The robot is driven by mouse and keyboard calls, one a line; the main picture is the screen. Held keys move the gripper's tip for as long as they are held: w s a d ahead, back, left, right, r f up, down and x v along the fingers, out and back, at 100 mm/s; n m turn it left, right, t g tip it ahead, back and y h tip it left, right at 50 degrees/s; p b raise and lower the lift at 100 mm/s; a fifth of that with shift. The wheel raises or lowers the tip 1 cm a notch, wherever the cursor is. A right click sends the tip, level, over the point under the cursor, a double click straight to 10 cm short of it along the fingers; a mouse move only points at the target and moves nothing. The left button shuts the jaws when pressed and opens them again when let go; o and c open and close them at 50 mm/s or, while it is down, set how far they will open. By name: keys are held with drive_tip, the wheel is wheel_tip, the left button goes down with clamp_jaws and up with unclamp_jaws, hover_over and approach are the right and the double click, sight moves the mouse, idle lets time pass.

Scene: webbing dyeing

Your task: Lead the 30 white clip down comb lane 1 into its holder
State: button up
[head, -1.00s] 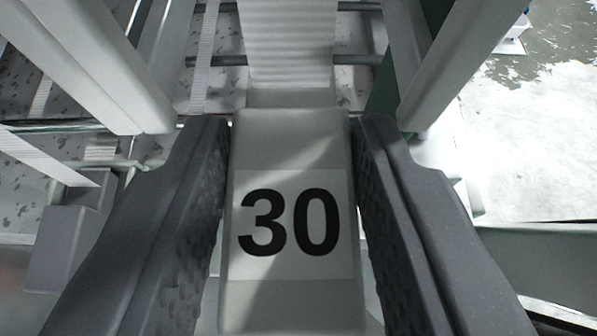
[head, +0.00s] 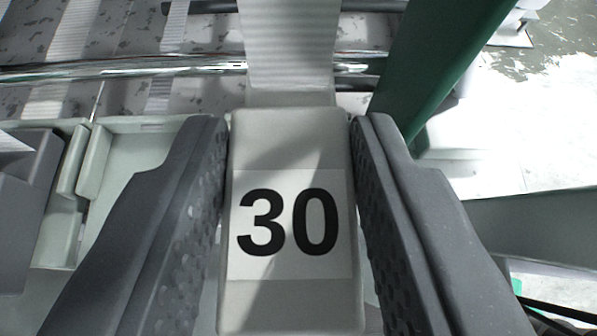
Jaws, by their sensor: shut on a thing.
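The white clip (head: 290,150) marked 30 fills the middle of the head view. My gripper (head: 290,125) is shut on it, with one dark textured finger on each side. A white ribbed webbing band (head: 288,45) runs from the clip's far end up and out of the top of the view. A pale green tray-like part (head: 132,150) with upright walls lies to the left, possibly a holder; I cannot tell whether it is this clip's own. The comb lanes are not clearly in view, and what lies beneath the clip is hidden.
A shiny metal rod (head: 120,70) crosses behind the clip. Other white bands (head: 158,95) hang at the left. A grey block (head: 22,215) stands at the far left. A green post (head: 435,65) rises close at the right, with pale floor (head: 545,140) beyond it.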

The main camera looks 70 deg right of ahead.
drive_tip(key=shift+f+b, duration=2.6)
drive_tip(key=shift+b, duration=0.3)
drive_tip(key=o, duration=1.1)
drive_tip(key=shift+a+r, duration=0.25)
drive_tip(key=shift+a, duration=0.25)
drive_tip(key=v, duration=1.2)
drive_tip(key=shift+s+a, duration=0.25)
drive_tip(key=shift+a, duration=0.1)
